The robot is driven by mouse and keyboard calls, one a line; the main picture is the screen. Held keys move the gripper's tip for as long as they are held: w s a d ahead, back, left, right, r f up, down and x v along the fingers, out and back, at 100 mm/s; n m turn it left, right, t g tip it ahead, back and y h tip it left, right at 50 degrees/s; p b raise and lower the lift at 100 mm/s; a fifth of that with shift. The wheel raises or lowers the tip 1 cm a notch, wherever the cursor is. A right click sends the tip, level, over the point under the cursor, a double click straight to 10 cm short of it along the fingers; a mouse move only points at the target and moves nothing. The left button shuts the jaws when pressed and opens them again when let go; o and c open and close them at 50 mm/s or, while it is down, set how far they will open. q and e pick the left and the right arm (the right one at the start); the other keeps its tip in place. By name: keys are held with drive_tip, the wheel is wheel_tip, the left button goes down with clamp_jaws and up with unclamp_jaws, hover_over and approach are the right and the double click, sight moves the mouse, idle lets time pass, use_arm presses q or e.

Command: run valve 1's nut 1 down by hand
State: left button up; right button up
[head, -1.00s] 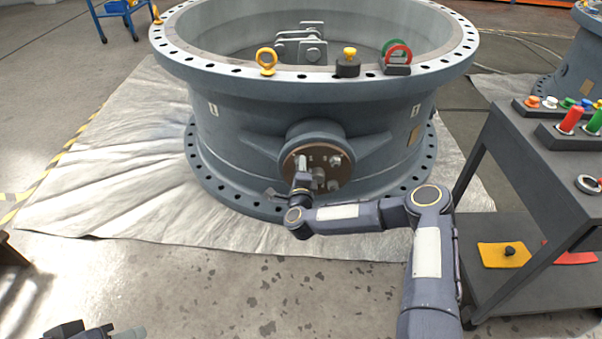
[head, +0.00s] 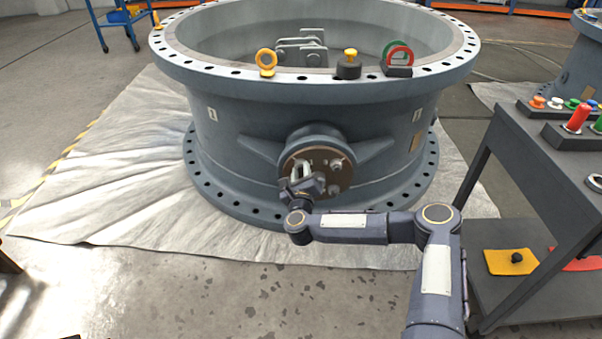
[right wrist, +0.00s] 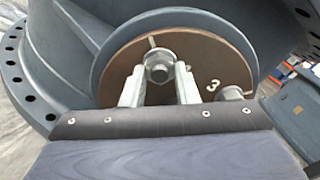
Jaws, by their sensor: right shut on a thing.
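Valve 1 is the large grey-blue ring body (head: 240,130) standing on a sheet. Its side boss carries a round brown plate (head: 345,160) with several studs and nuts. My right gripper (head: 300,174) is at the left part of this plate. In the right wrist view its two pale fingers (right wrist: 158,88) are shut on a hex nut (right wrist: 158,68) on a stud. A "3" is marked on the plate beside another nut (right wrist: 231,93) at the right. The held nut's own number is not readable. My left gripper is out of view.
A dark cart (head: 545,150) with coloured parts stands at the right, a yellow pad (head: 511,261) on its lower shelf. A yellow eyebolt (head: 266,61) and other small items sit on the valve's top flange. The floor in front is clear.

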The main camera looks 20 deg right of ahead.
drive_tip(key=shift+m, duration=0.6)
drive_tip(key=o, duration=1)
drive_tip(key=p+v, duration=0.2)
drive_tip(key=v, duration=0.5)
drive_tip(key=shift+s+p, duration=0.4)
drive_tip(key=shift+a, duration=0.15)
